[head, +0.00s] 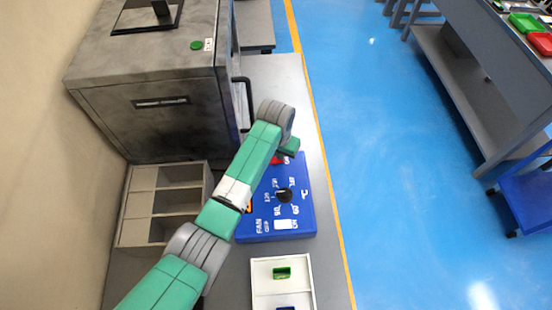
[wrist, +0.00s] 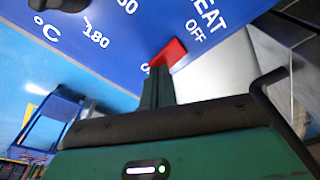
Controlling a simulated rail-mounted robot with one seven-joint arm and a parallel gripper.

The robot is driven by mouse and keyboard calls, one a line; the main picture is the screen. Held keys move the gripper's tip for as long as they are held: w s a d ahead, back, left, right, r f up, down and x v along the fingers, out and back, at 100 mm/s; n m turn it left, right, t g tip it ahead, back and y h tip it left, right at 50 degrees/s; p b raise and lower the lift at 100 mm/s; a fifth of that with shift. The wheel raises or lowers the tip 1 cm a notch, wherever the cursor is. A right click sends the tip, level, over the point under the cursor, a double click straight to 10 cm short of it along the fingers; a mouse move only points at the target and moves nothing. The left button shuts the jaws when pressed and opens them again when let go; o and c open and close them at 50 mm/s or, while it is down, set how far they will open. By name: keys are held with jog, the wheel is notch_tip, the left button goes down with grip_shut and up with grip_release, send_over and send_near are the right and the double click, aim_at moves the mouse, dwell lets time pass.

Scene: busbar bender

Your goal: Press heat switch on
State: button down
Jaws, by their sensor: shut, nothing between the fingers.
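The blue control panel (head: 305,222) lies on the grey bench in the head view, with a black knob (head: 284,195) and a white fan switch (head: 286,224). The red heat switch (head: 277,160) is at its far end, partly covered by my arm. In the wrist view the red switch (wrist: 170,54) sits beside the words HEAT and OFF. My gripper (wrist: 157,78) is shut and empty, its fingertips right at the red switch. I cannot tell whether they touch it. My green gripper also shows at the panel's far edge in the head view (head: 290,148).
A large grey machine (head: 150,110) with a black handle stands behind and left of the panel. A beige compartment rack (head: 130,205) is at the left. A white tray (head: 259,290) with a green and a blue part is in front. Open blue floor lies right.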

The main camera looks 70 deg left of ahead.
jog(key=shift+f, duration=0.2)
jog(key=shift+r, duration=0.1)
notch_tip(320, 180, up, 7)
jog(key=p, duration=0.7)
dwell(0.3)
